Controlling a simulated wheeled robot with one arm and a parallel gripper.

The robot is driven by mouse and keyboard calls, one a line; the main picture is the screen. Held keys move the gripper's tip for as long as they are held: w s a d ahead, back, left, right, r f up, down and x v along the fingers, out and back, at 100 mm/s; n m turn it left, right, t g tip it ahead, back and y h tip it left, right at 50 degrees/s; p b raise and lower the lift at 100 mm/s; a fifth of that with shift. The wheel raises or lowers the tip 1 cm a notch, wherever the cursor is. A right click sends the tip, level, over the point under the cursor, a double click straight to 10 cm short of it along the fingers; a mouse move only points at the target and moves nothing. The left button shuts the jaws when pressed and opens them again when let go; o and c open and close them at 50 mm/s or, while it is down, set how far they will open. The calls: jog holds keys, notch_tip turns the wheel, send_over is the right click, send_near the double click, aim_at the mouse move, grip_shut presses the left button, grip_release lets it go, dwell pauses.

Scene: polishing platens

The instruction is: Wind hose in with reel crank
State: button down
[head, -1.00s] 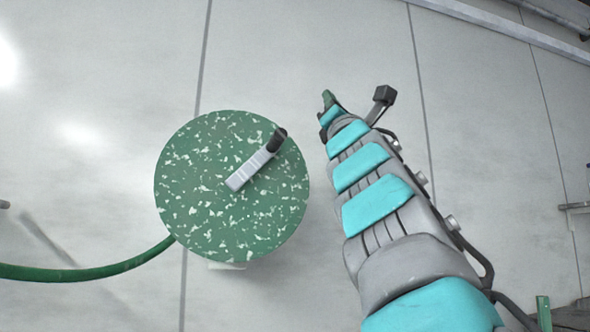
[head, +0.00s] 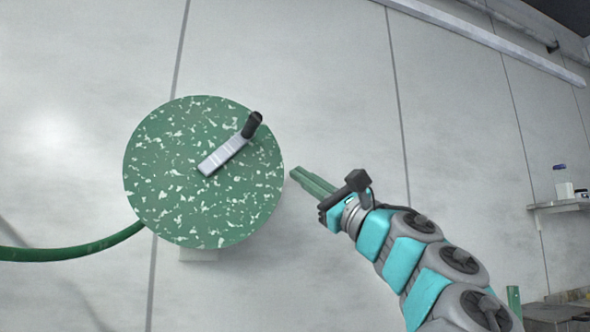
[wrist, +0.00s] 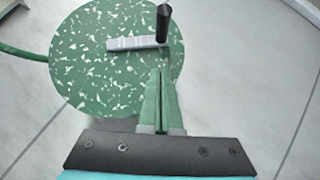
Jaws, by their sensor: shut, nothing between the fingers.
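The hose reel (head: 190,205) is a round green disc with white flecks, mounted on the pale wall in the head view. Its crank is a light grey arm (head: 222,155) slanting up and right to a black handle (head: 252,125) near the rim. The green hose (head: 75,252) leaves the reel at its lower left. My gripper (head: 294,173) is shut and empty, right of the reel and below the handle, pointing left. In the wrist view the reel (wrist: 85,75) and handle (wrist: 163,22) lie beyond my shut green fingers (wrist: 161,75). No contact with the handle shows.
A small shelf (head: 562,205) with a white container (head: 564,190) is on the wall at the far right. A pipe or rail (head: 480,38) runs along the upper wall. The wall around the reel's upper right is clear.

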aim_at(254, 128)
jog(key=w+a+r+p, duration=0.3)
jog(key=a+r, duration=0.4)
jog(key=r, duration=0.1)
jog(key=shift+a+r+p, duration=0.2)
jog(key=shift+a+p, duration=0.1)
jog(key=shift+a, duration=0.1)
dwell(0.5)
jog(key=r+n+g+p, duration=0.1)
jog(key=n+p, duration=0.1)
jog(key=a+r+n+g+p, duration=0.1)
jog(key=n+g+p, duration=0.1)
jog(key=p, duration=0.1)
jog(key=s+a+r+n+g+p, duration=0.1)
jog(key=r+p, duration=0.1)
jog(key=shift+n+g, duration=0.3)
jog(key=shift+n, duration=0.1)
jog(key=shift+n+g+p, duration=0.3)
jog(key=shift+n+p, duration=0.1)
jog(key=shift+p, duration=0.3)
jog(key=shift+s+a, duration=0.1)
jog(key=shift+f, duration=0.2)
